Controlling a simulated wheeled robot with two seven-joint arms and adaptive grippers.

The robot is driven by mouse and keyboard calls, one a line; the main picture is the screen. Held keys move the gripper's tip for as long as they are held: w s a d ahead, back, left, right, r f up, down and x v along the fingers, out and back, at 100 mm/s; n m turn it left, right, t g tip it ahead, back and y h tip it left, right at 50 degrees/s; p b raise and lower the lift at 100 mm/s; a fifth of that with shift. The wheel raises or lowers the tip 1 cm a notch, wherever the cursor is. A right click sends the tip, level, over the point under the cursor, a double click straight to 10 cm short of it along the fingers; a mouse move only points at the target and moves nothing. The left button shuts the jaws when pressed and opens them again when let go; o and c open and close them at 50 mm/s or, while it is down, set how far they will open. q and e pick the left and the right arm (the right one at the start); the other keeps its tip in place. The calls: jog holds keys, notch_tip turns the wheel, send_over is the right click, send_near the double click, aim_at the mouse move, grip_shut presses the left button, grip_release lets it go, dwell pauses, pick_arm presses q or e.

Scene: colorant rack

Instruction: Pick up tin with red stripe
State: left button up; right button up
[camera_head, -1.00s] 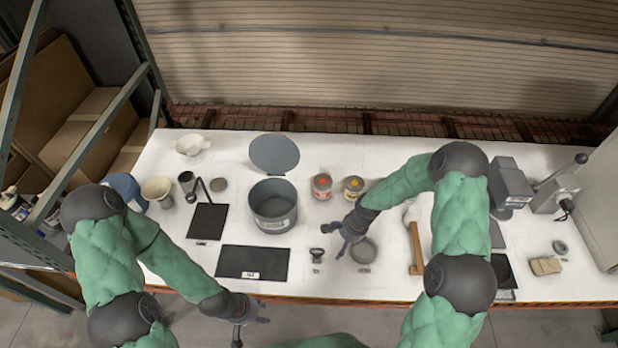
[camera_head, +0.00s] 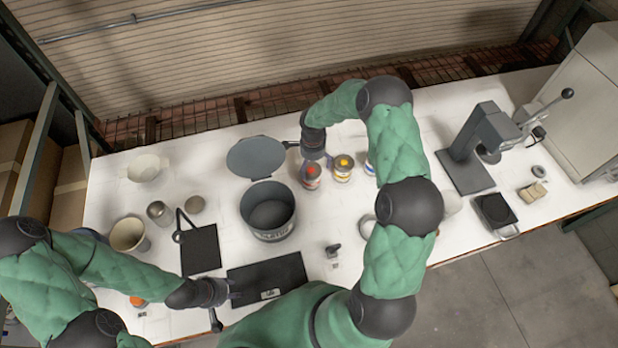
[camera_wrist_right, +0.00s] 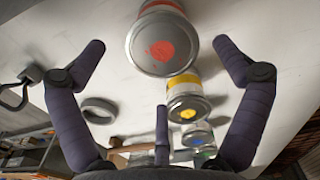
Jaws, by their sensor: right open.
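The tin with red marking (camera_head: 311,178) stands on the white table right of the grey pot. In the right wrist view, the tin's round lid with a red spot (camera_wrist_right: 163,45) lies between my spread fingers. No finger visibly closes on it. My right gripper (camera_head: 311,150) is open and just behind the tin in the head view; its fingers also show in the wrist view (camera_wrist_right: 160,62). My left gripper (camera_head: 230,305) has its fingers apart, is empty, and is near the table's front edge by a dark mat.
A yellow-marked tin (camera_head: 343,169) stands close right of the red one, with a blue-marked tin (camera_head: 370,167) beyond. A grey ring (camera_wrist_right: 99,110) lies on the table.

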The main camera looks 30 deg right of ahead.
aim_at(311, 170)
pick_arm(q)
jog(key=shift+w+f+b, duration=0.1)
jog(key=shift+f+b, duration=0.25)
jog(key=shift+f, duration=0.25)
pick_arm(e)
notch_tip(311, 170, down, 3)
jog(key=shift+w+r, duration=0.1)
pick_arm(q)
jog(key=shift+w+a, duration=0.1)
pick_arm(e)
jog(key=shift+w+a+f, duration=0.1)
jog(key=shift+w+f, duration=0.05)
jog(key=shift+f, duration=0.2)
pick_arm(q)
jog(key=shift+f, duration=0.2)
pick_arm(e)
notch_tip(311, 170, down, 4)
pick_arm(q)
jog(key=shift+f+b, duration=0.1)
jog(key=shift+b, duration=0.2)
pick_arm(e)
jog(key=shift+f, duration=0.5)
jog(key=shift+r, duration=0.1)
jog(key=shift+c, duration=1.1)
jog(key=c, duration=1.6)
jog(key=shift+o, duration=0.2)
jog(key=shift+r, duration=0.15)
